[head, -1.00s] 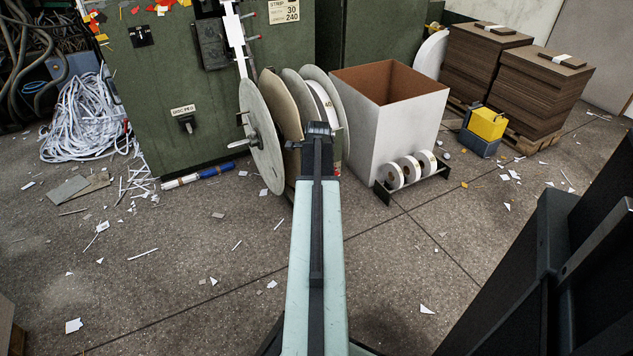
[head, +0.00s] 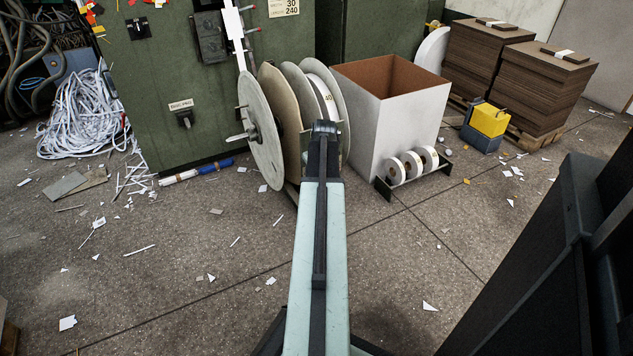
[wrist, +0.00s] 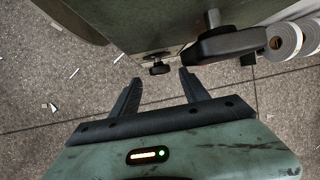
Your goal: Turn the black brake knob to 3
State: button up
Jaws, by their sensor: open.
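A small black knob (wrist: 159,67) shows in the wrist view on the lower edge of a dark green-grey face. It sits just beyond and between the fingertips of my gripper (wrist: 158,80). The fingers are apart, and nothing is between them. They do not appear to touch the knob. A larger black handle (wrist: 230,45) on a metal shaft sits to the right of the knob. I cannot read any scale or number on the knob. In the head view my arm hides the spot in front of the reels (head: 262,135). Another black knob (head: 184,119) is on the green cabinet under a label.
A white-sided open box (head: 405,125) stands right of the reels, with small white rolls (head: 412,165) on a black rack before it. A yellow box (head: 488,120) and stacks of brown board (head: 540,85) are farther right. Paper scraps litter the open floor.

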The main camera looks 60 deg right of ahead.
jog(key=b+x, duration=0.2)
jog(key=x, duration=0.2)
jog(key=shift+c, duration=0.3)
grip_shut()
jog(key=shift+d+f+m+t+y, duration=0.1)
jog(key=shift+d+m+t+y, duration=0.25)
jog(key=shift+t+y, duration=0.4)
jog(key=shift+s+d+f+t+y+b, duration=0.1)
jog(key=shift+t+y+b, duration=0.15)
jog(key=shift+y+b, duration=0.3)
jog(key=shift+t+y, duration=0.3)
jog(key=shift+y, duration=0.2)
jog(key=shift+a, duration=0.2)
